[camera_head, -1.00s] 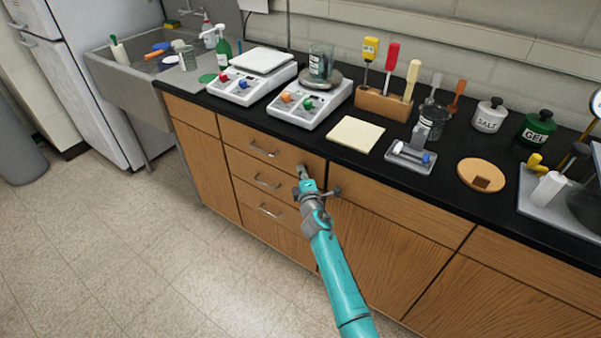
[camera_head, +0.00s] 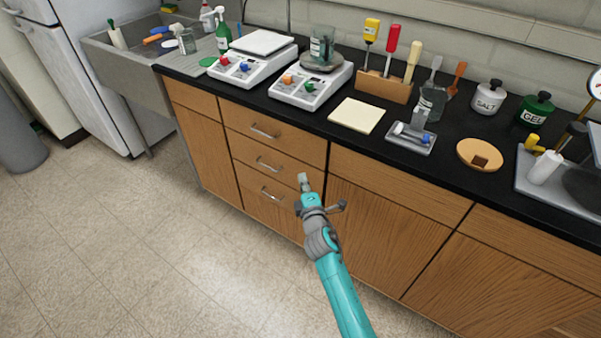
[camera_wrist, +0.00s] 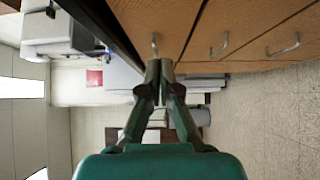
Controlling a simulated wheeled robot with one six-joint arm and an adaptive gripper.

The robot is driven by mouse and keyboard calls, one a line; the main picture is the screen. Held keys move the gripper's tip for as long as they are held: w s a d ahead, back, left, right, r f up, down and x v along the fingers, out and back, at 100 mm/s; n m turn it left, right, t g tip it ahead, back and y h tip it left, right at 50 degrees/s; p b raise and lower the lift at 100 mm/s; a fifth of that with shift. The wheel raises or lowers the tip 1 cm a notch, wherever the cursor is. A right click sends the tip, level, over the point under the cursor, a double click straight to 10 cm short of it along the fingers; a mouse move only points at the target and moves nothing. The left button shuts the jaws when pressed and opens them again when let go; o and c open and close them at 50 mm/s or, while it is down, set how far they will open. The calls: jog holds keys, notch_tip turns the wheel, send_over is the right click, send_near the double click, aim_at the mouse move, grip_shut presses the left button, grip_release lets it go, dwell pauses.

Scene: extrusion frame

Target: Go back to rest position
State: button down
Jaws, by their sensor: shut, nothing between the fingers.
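My gripper (camera_head: 304,181) is at the end of my teal arm, in front of the wooden drawers and below the counter edge. In the wrist view, my gripper (camera_wrist: 160,66) has its two fingertips together with nothing between them. The drawer fronts (camera_wrist: 240,20) lie along the top of that view, with several metal handles. The gripper appears apart from the drawers, though the exact gap is hard to judge. All the drawers look closed.
The black countertop (camera_head: 320,123) holds two scales, a tool rack (camera_head: 384,87), a beige pad (camera_head: 357,115), a small tray (camera_head: 411,143) and jars. A grey sink (camera_head: 133,82) and fridge stand at left. The tiled floor (camera_head: 130,240) at left is clear.

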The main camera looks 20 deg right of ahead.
jog(key=shift+s, duration=0.25)
jog(key=s+a+f+m+g+y, duration=0.1)
jog(key=s+a+f+m, duration=0.15)
jog(key=s, duration=0.75)
jog(key=s+a+f+m, duration=0.1)
jog(key=s+f+m, duration=0.15)
jog(key=s, duration=0.85)
jog(key=s+a+f+m+g+y, duration=0.1)
jog(key=s+f+m, duration=0.15)
jog(key=s, duration=0.75)
jog(key=s+r+m, duration=0.4)
jog(key=s+r, duration=0.3)
jog(key=s, duration=0.5)
jog(key=s+r+m+g, duration=0.1)
jog(key=s+r+m, duration=0.3)
jog(key=s, duration=0.8)
notch_tip(320, 180, up, 3)
jog(key=shift+s+a+f+m+y, duration=0.15)
jog(key=shift+s+a+m+y, duration=0.1)
jog(key=shift+a+m+y, duration=0.15)
